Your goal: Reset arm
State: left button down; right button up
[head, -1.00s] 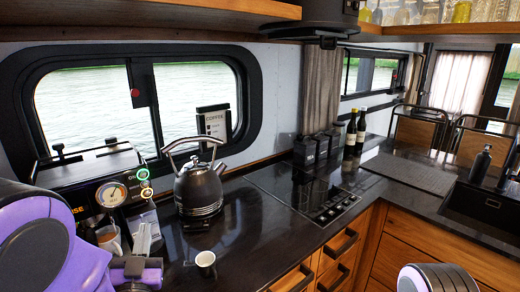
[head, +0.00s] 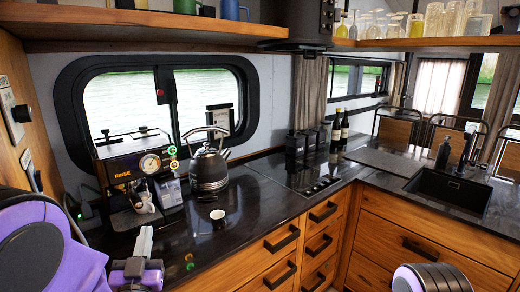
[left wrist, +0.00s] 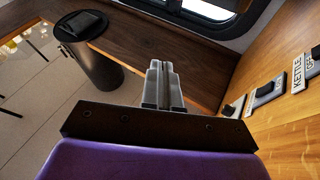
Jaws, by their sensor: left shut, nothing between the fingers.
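My left gripper (head: 141,245) is at the lower left of the head view, raised in front of the counter's near edge. In the left wrist view its two grey fingers (left wrist: 163,85) are pressed together with nothing between them. It touches nothing that I can see. At the bottom right of the head view a purple and grey rounded part of my right arm shows. My right gripper is out of view.
A cooktop (head: 290,172) and sink (head: 450,190) lie to the right. A shelf (head: 130,20) hangs above. Wall switches (left wrist: 268,92) are near the left gripper.

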pick_arm(q)
jog(key=s+a+f+n+g+b, duration=0.1)
jog(key=s+f+n+g, duration=0.2)
jog(key=f, duration=0.7)
jog(key=s+a+f+g+b, duration=0.1)
jog(key=s+f+g, duration=0.25)
jog(key=f, duration=0.55)
jog(key=s+a+f+n+g+b, duration=0.15)
jog(key=f+g, duration=0.35)
jog(key=f, duration=0.5)
jog(key=s+f+n+g+b, duration=0.1)
jog(key=s+f+g, duration=0.2)
jog(key=s+f, duration=0.5)
jog(key=s+a+f+n+g, duration=0.1)
jog(key=s+f+g, duration=0.3)
jog(key=s+f, duration=0.5)
jog(key=s, duration=0.5)
jog(key=shift+s+b, duration=0.25)
jog(key=shift+b, duration=0.1)
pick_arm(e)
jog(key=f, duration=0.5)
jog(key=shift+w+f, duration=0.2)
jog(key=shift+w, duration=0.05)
